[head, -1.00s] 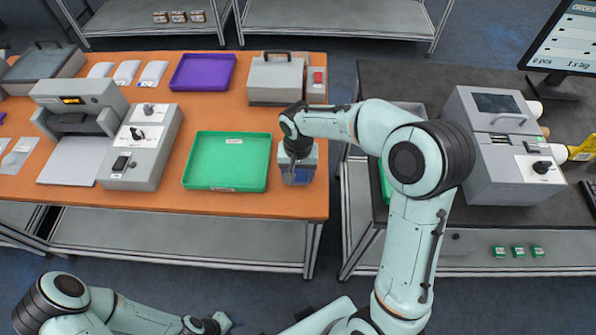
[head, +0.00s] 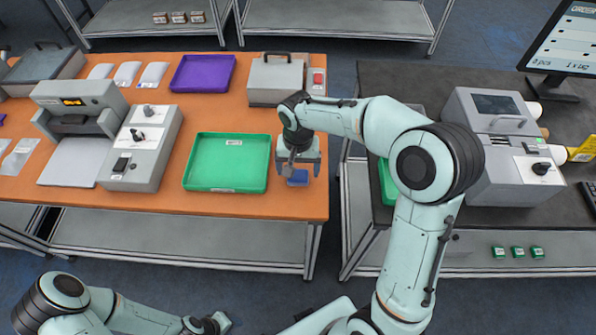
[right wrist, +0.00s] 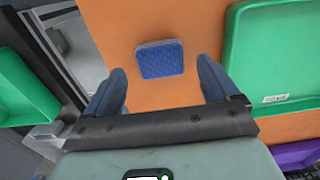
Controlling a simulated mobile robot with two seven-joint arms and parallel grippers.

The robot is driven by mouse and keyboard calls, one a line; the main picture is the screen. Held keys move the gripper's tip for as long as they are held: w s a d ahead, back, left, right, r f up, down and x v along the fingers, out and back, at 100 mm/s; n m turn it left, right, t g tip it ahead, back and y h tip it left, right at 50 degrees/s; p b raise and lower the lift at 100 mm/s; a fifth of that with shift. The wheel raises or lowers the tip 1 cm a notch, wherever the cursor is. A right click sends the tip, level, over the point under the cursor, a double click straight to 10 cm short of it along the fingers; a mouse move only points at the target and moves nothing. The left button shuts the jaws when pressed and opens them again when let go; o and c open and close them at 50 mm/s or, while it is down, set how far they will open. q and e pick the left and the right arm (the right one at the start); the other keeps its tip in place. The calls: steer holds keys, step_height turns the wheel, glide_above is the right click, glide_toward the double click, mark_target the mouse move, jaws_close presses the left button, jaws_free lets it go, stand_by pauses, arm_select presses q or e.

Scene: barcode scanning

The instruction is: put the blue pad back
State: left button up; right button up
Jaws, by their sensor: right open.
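The blue pad (head: 298,178) lies on the orange table, right of the green tray. It also shows in the right wrist view (right wrist: 160,59), flat on the orange surface with nothing on it. My right gripper (head: 298,172) is open above the pad, its fingers spread wider than the pad and not touching it. In the right wrist view the open fingers (right wrist: 162,85) are on either side, with the pad just beyond their tips. My left gripper (head: 215,324) is low in the head view, away from the table; its jaws are too small to read.
The green tray (head: 225,187) is empty beside the pad. A purple tray (head: 203,73), a grey case (head: 275,80) and a small box with a red top (head: 317,80) stand behind. The table's right edge is close to the pad, with a gap before the dark counter (head: 400,80).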

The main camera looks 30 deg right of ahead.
mark_target(298, 175)
step_height(298, 175, up, 9)
steer(key=shift+p, duration=0.4)
steer(key=shift+f, duration=0.1)
